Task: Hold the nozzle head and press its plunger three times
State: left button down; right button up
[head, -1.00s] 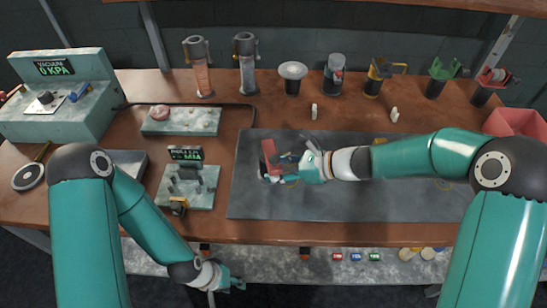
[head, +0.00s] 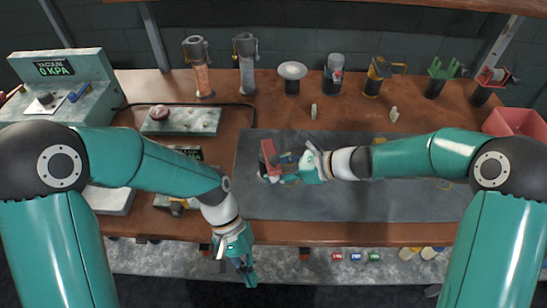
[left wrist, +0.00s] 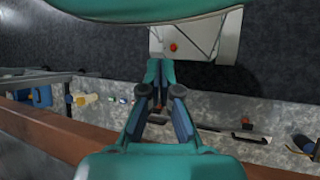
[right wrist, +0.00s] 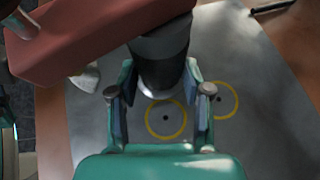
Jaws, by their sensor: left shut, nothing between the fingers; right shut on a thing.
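The nozzle head (head: 268,155) appears as a red block on a dark cylindrical body, above the left part of the grey mat (head: 350,205). My right gripper (head: 290,173) is shut on it. In the right wrist view, the dark body (right wrist: 162,60) sits between the fingers of the right gripper (right wrist: 160,88), with the red block (right wrist: 90,40) at the upper left. I cannot make out the plunger clearly. My left gripper (head: 248,272) is shut and empty, in front of the table's near edge, pointing down; its fingers meet in the left wrist view (left wrist: 160,72).
Several holders and tools stand along the back, including a white-topped one (head: 292,72). A red bin (head: 518,122) is at the right. A vacuum unit (head: 60,85) and a tray (head: 180,122) are at the left. My left arm partly hides a small display stand (head: 187,151).

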aim_at(274, 157)
pick_arm(q)
jog(key=w+r+m, duration=0.2)
jog(key=w+r, duration=0.1)
jog(key=w+d+r+m+t, duration=0.1)
jog(key=w+r, duration=0.2)
jog(key=w+d+r+m+t, duration=0.1)
jog(key=w+r+m, duration=0.1)
jog(key=w+r, duration=0.1)
jog(key=shift+d+r+m+h, duration=0.2)
jog(key=shift+r+m+h, duration=0.1)
jog(key=shift+r, duration=0.1)
jog(key=w+d+r+t+y, duration=0.1)
jog(key=w+r+t+y, duration=0.1)
jog(key=w+r, duration=0.5)
jog(key=w+d+r+t+y, duration=0.1)
jog(key=w+r+t+y, duration=0.15)
jog(key=r, duration=0.85)
jog(key=shift+w+d+f, duration=0.1)
jog(key=shift+w+f, duration=0.15)
jog(key=shift+f, duration=1.4)
jog(key=shift+w+f, duration=0.2)
jog(key=shift+f, duration=1.45)
jog(key=shift+f, duration=0.2)
jog(key=shift+f, duration=1.3)
jog(key=shift+r, duration=0.85)
